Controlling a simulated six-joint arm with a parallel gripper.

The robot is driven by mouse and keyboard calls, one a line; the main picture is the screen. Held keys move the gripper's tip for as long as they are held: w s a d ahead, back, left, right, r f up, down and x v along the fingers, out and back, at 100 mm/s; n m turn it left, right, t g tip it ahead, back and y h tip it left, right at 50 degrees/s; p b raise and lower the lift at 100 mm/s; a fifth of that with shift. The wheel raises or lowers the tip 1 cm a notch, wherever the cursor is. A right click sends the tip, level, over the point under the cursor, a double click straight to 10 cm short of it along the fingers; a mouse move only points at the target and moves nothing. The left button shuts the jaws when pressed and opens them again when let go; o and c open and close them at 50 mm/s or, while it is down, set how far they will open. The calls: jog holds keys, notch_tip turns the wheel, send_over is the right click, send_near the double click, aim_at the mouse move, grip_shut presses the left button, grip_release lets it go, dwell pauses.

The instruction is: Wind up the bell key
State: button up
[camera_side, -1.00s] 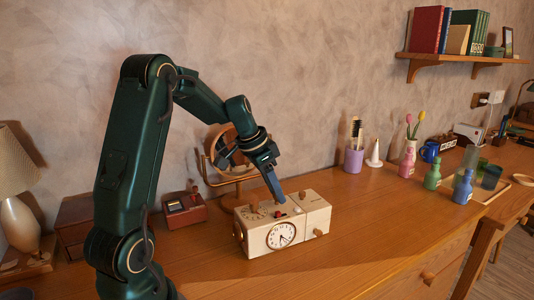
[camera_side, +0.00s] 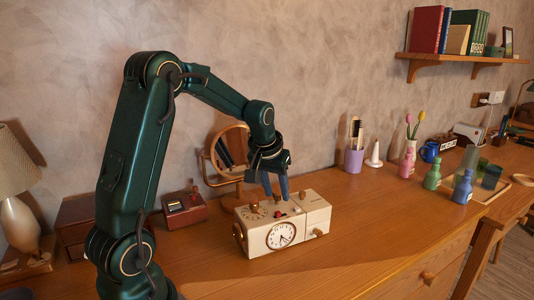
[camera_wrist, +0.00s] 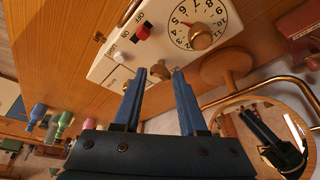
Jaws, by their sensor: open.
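A cream box clock (camera_side: 262,235) stands on the desk, dial facing front. Brown knobs sit on its top: one on the left dial (camera_side: 254,198), one at the right (camera_side: 302,195). Another brown knob (camera_side: 318,233) is on the front right. I cannot tell which is the bell key. My gripper (camera_side: 276,196) is open above the clock's rear top. In the wrist view, my gripper (camera_wrist: 164,74) has a small brown knob (camera_wrist: 160,72) showing between its fingertips; whether they touch it is unclear. The red ON/OFF switch (camera_wrist: 142,31) and dial knob (camera_wrist: 200,36) are nearby.
A round mirror (camera_side: 229,150) on a stand is close behind the clock. A small red-brown box (camera_side: 185,211) is at left. A purple cup (camera_side: 353,161) and several small bottles stand to the right. The desk in front of the clock is clear.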

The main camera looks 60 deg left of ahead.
jog(key=n, duration=0.2)
jog(key=n+g+y, duration=0.1)
jog(key=n, duration=0.2)
jog(key=shift+w+d+g, duration=0.1)
jog(key=shift+w+g, duration=0.05)
jog(key=shift+g, duration=0.15)
jog(key=n+g, duration=0.1)
jog(key=n, duration=0.2)
jog(key=n+g, duration=0.1)
jog(key=n, duration=0.2)
jog(key=shift+w+y, duration=0.15)
jog(key=shift+y, duration=0.25)
jog(key=s+d+r+m+t, duration=0.1)
jog(key=s+d+r, duration=0.1)
jog(key=d+r, duration=0.3)
jog(key=s+d+r+m+t, duration=0.1)
jog(key=s+d+r+t, duration=0.15)
jog(key=r, duration=0.45)
jog(key=s+d+f+m+t+h, duration=0.2)
jog(key=s+d+f+m+h, duration=0.2)
jog(key=s+d+m, duration=0.6)
jog(key=shift+s+d+f+h, duration=0.45)
jog(key=shift+s+f, duration=0.15)
jog(key=shift+s, duration=0.35)
